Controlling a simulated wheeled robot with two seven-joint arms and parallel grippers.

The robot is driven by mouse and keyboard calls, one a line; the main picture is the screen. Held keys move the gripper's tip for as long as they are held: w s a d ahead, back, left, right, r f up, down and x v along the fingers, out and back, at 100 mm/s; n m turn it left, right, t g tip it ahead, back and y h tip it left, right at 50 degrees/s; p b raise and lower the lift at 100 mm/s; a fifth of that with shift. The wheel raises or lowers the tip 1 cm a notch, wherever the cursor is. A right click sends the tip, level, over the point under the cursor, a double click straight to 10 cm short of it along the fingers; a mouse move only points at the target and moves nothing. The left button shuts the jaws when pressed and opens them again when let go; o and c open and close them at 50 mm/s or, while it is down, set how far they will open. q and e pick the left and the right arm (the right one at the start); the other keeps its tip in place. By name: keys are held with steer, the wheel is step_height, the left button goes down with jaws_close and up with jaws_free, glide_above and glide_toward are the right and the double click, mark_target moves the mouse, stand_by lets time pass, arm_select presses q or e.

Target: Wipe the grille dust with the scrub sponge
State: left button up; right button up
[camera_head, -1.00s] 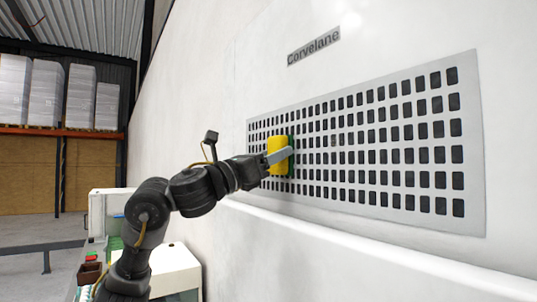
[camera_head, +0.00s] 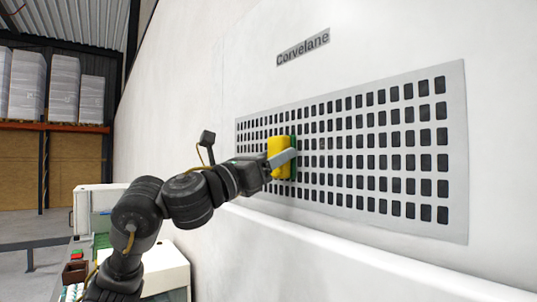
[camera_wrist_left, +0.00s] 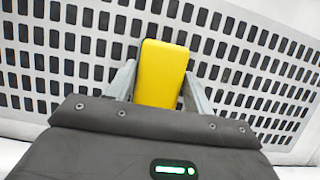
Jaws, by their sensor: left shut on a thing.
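The scrub sponge (camera_head: 279,157) is yellow with a green scrub side that faces the grille. My left gripper (camera_head: 284,158) is shut on it and holds it at the left half of the grille. The sponge also shows in the left wrist view (camera_wrist_left: 161,75), between the two fingers (camera_wrist_left: 160,88). The grille (camera_head: 457,150) is a pale panel with rows of dark slots on the white wall; it also fills the back of the left wrist view (camera_wrist_left: 262,62). I cannot make out distinct dust on it. Whether the green side touches the panel is hard to tell. My right gripper is out of view.
A "Corvelane" label (camera_head: 303,47) sits on the wall above the grille. A ledge (camera_head: 350,246) runs below it. White boxes (camera_head: 96,207), a small dark red-brown bin (camera_head: 75,272) and shelving with wrapped pallets (camera_head: 62,85) stand at the left.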

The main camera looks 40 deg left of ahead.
arm_select(q)
steer(key=shift+s+d+p, duration=0.2)
steer(key=shift+d, duration=0.4)
steer(key=shift+s+d+p, duration=0.15)
steer(key=shift+d, duration=0.45)
steer(key=shift+r, duration=0.1)
steer(key=shift+s+d+r+p, duration=0.1)
steer(key=shift+s+d+p, duration=0.1)
steer(key=shift+d+p, duration=0.45)
steer(key=shift+s+d+p, duration=0.2)
steer(key=shift+d+p, duration=0.4)
steer(key=shift+d, duration=0.1)
steer(key=shift+s+d, duration=0.1)
steer(key=shift+d, duration=0.25)
steer(key=shift+s+d+p, duration=0.2)
steer(key=shift+d+p, duration=0.35)
steer(key=shift+p, duration=0.05)
steer(key=shift+s+d, duration=0.2)
steer(key=shift+d, duration=0.4)
steer(key=shift+s+d, duration=0.15)
steer(key=shift+d, duration=0.4)
steer(key=shift+a, duration=0.1)
